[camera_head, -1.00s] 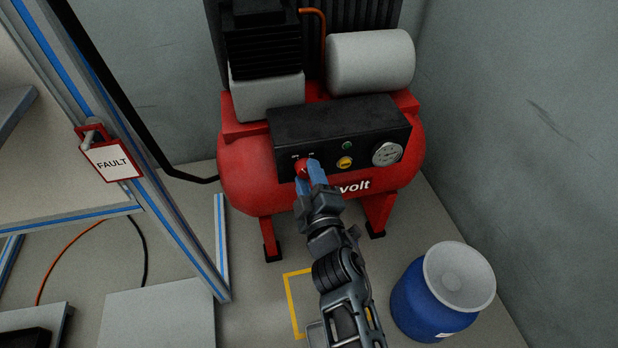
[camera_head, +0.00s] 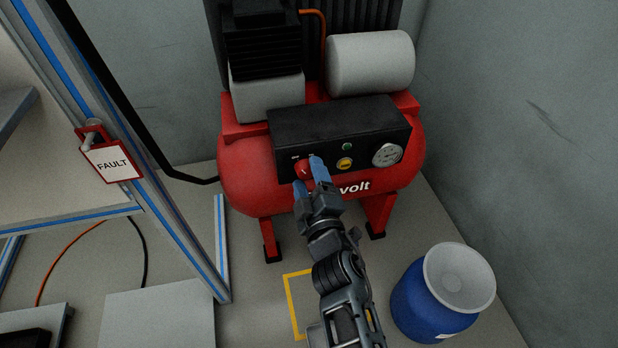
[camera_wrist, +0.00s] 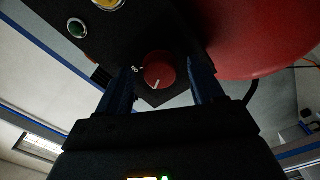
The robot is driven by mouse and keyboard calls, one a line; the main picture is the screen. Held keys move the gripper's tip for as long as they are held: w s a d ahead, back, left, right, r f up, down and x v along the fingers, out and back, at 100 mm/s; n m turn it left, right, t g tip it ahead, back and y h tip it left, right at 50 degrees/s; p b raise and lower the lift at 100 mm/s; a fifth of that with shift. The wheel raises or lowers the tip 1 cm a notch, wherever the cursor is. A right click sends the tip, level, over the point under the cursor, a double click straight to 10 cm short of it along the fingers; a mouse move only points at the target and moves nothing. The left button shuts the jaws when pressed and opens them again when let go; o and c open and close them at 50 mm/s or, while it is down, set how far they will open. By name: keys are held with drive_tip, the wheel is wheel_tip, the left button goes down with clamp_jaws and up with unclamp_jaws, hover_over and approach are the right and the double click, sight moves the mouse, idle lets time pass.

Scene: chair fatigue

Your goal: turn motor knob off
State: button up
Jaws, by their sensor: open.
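The red motor knob (camera_head: 302,170) is on the left part of the compressor's black control panel (camera_head: 375,122). In the wrist view the knob (camera_wrist: 159,71) shows a white pointer line, with a white "NO"-like marking, seen turned round, beside it. My gripper (camera_head: 308,176) is open at the panel, its blue fingers on either side of the knob. In the wrist view the fingers stand left and right of the knob with gaps showing. Whether a fingertip touches the knob cannot be told.
A yellow button (camera_head: 344,163), a green button (camera_head: 347,147) and a round gauge (camera_head: 387,154) sit right of the knob. The red compressor tank (camera_head: 245,165) carries the panel. A blue barrel (camera_head: 420,305) stands at lower right. A frame with a FAULT tag (camera_head: 112,164) is at left.

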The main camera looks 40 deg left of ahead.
drive_tip(key=p+v, duration=0.4)
drive_tip(key=v, duration=0.3)
drive_tip(key=shift+s+d, duration=0.2)
drive_tip(key=shift+d, duration=0.05)
